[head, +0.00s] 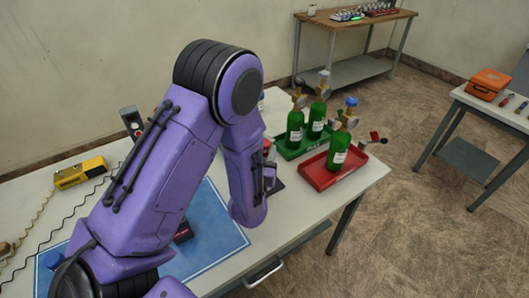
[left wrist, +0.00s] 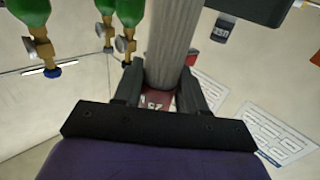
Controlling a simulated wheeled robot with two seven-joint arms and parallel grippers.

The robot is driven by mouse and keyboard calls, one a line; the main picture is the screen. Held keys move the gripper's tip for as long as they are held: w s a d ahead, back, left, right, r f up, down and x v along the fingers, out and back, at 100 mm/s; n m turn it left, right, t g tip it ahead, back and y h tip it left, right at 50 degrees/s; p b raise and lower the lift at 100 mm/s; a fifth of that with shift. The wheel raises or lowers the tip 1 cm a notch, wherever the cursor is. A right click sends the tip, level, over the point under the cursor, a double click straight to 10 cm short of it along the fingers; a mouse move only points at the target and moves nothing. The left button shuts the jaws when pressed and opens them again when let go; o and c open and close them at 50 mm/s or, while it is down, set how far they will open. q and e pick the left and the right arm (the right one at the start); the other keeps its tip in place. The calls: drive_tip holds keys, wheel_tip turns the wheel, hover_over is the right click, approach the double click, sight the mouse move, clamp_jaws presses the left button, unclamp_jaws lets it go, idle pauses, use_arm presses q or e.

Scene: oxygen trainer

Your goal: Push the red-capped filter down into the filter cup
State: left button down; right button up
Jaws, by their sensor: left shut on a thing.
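My left gripper (left wrist: 160,92) is shut on the red-capped filter, with one dark finger on each side. In the left wrist view, a dark red part with pale figures (left wrist: 157,101) shows between the fingers. A grey ribbed cylinder (left wrist: 172,45) runs from it to the top edge. In the head view my left forearm hides most of the gripper (head: 268,178) at the right part of the table. I cannot make out the filter cup or how deep the filter sits in it. My right gripper is not in view.
Green bottles stand in a green tray (head: 287,154) and a red tray (head: 325,181), close to the right of my left arm. A blue mat (head: 215,245) lies at the front. A yellow device (head: 80,173) is at the left.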

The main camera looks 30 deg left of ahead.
use_arm(q)
drive_tip(key=shift+f+b, duration=1.75)
drive_tip(key=shift+f, duration=0.4)
drive_tip(key=c, duration=0.5)
unclamp_jaws()
drive_tip(key=shift+c, duration=0.2)
drive_tip(key=v, duration=1)
drive_tip(key=shift+s+p, duration=0.3)
